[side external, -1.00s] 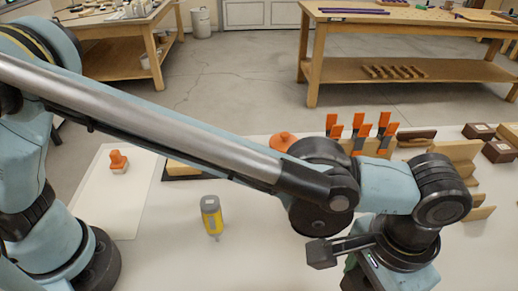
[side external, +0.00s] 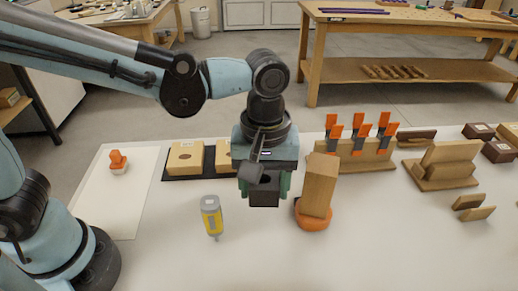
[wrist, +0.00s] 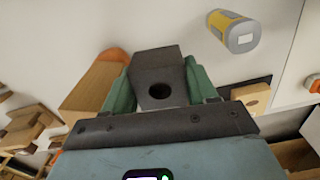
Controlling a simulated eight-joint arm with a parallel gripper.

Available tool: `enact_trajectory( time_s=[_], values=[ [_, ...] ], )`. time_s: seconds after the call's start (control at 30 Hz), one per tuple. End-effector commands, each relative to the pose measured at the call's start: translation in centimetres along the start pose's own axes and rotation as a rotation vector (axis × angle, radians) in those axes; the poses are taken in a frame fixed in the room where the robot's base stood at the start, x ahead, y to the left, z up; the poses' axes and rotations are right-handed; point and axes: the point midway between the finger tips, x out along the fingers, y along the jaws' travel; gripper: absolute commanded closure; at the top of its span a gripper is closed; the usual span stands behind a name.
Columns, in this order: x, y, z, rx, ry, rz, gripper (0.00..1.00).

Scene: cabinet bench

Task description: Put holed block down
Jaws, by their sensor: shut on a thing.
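My gripper (side external: 265,192) hangs pointing down over the middle of the white table in the side view. Its green fingers are shut on a dark grey block (side external: 263,197), whose lower part shows between them. In the wrist view the same holed block (wrist: 172,68) sits between the fingers, with a round dark hole in its near face. I cannot tell whether its underside touches the table. Two pale wooden blocks, a left one (side external: 185,157) with a hole and a right one (side external: 223,156) partly hidden by my gripper, lie on a black mat (side external: 170,178) behind.
A tall wooden block (side external: 320,183) leans on an orange base (side external: 312,220) close to my gripper's right. Orange clamps (side external: 358,137) on a wooden rack are behind right. The front table area is clear.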

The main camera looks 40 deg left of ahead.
Motion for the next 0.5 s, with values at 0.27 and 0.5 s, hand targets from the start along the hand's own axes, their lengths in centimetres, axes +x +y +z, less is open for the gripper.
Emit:
enact_trajectory(
  time_s=[0.27,0.5],
  values=[
    [1.3,-1.8,-3.1,-0.126,0.0,0.0,0.73],
    [4.3,-2.3,-8.0,-0.124,0.0,0.0,0.73]
  ],
)
